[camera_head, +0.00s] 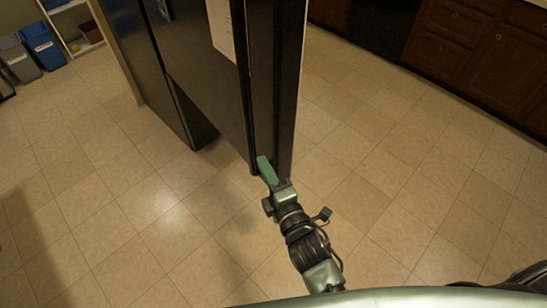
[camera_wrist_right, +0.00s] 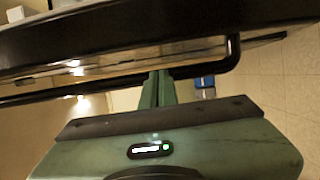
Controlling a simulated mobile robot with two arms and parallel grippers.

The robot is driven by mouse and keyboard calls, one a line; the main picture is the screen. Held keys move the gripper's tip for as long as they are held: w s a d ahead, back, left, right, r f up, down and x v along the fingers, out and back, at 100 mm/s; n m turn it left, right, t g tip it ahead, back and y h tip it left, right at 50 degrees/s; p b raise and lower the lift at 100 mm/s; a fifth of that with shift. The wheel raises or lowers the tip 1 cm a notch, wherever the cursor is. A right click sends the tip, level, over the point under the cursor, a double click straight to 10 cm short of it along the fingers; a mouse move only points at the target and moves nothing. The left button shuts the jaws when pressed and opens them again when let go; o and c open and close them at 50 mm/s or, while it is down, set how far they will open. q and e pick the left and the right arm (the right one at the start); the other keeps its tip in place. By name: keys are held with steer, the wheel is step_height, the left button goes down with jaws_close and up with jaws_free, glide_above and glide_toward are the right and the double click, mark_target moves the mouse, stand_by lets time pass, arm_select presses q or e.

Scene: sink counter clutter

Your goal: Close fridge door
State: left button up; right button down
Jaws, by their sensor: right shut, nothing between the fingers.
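The black fridge door (camera_head: 271,70) stands open in the head view, with its edge towards me. The dark fridge body (camera_head: 150,65) is behind it to the left. My right gripper (camera_head: 264,164) is shut and empty, with its green fingers at the lower part of the door in the picture. In the right wrist view the dark door (camera_wrist_right: 150,30) crosses the top, with a dark handle bar (camera_wrist_right: 205,71) below it. The shut fingers (camera_wrist_right: 158,86) point at the bar; I cannot tell whether they touch it. My left gripper is out of view.
Tiled floor (camera_head: 130,220) is clear on both sides of the door. Wooden cabinets (camera_head: 460,45) line the back right. A blue bin (camera_head: 42,45) and a grey bin (camera_head: 18,60) stand at the far left beside a white shelf (camera_head: 78,22).

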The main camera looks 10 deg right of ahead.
steer(key=shift+w+d, duration=0.3)
steer(key=shift+d, duration=0.35)
steer(key=shift+w+d, duration=0.25)
steer(key=shift+d, duration=0.35)
